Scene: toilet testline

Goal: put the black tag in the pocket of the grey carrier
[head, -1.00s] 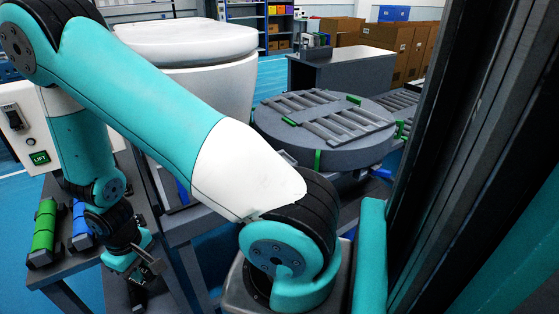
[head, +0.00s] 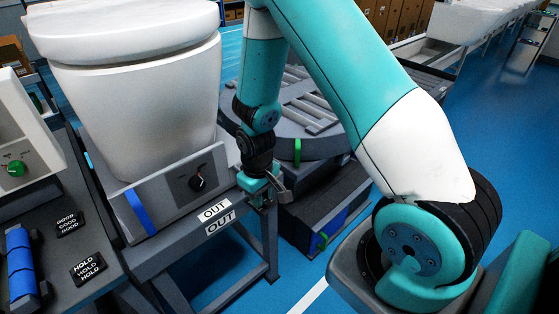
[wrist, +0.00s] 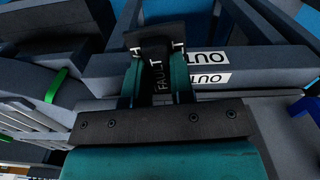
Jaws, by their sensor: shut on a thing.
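A black tag (wrist: 157,80) with white lettering reading FAULT is between the fingers of my gripper (wrist: 154,72) in the wrist view. My gripper is shut on it. In the head view my gripper (head: 263,195) hangs just right of the grey carrier (head: 178,192), near the corner of the OUT stand. The carrier sits under a white toilet (head: 135,100) and has a blue stripe and a black knob on its front. I cannot make out the carrier's pocket. The tag is too small to read in the head view.
Two OUT labels (head: 215,210) mark the stand's edge. GOOD (head: 68,223) and HOLD (head: 87,268) tags lie on the left table beside a blue roller-like piece (head: 21,265). A round grey turntable (head: 305,115) stands behind my gripper. Blue floor is open at the right.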

